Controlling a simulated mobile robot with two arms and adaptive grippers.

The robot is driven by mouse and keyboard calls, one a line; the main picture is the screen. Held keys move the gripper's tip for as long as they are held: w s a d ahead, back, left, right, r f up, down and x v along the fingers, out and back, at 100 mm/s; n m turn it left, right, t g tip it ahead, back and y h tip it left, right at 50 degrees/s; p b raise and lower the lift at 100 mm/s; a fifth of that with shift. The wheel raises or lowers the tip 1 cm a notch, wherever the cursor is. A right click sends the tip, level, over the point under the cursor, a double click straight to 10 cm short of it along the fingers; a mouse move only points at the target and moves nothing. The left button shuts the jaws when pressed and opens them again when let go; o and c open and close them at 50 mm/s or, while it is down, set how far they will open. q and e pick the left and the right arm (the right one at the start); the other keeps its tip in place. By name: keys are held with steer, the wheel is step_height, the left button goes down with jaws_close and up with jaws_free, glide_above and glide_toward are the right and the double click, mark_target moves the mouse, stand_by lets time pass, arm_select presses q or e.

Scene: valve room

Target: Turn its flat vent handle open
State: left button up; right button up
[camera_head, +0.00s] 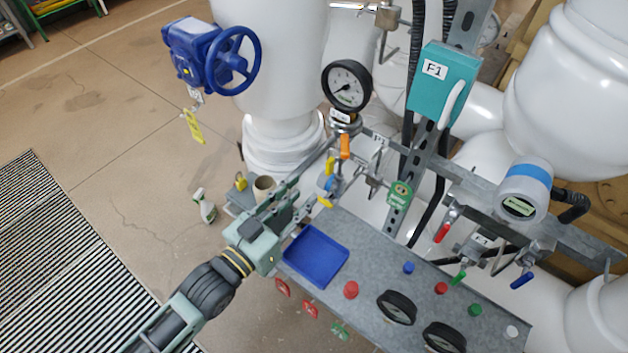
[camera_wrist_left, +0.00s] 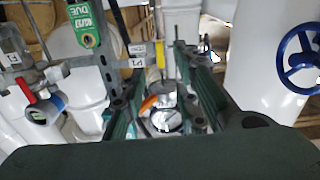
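An orange flat handle (camera_head: 345,147) sits just below the round pressure gauge (camera_head: 347,85) on its thin stem. Close by, nearer my left gripper, is a small valve with yellow handle parts (camera_head: 327,186). Which of these is the vent handle I cannot tell for sure. My left gripper (camera_head: 302,197) is open, short of the yellow parts and apart from the orange handle. My right gripper is not in view.
A metal shelf (camera_head: 375,262) with a blue tray (camera_head: 316,256), coloured buttons and dials lies below. A metal rail (camera_head: 470,185) crosses behind, with red-handled (camera_head: 442,232) and blue-handled (camera_head: 522,280) valves. A blue handwheel (camera_head: 233,62) is up left.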

arm_select(q)
steer(key=shift+v, duration=1.35)
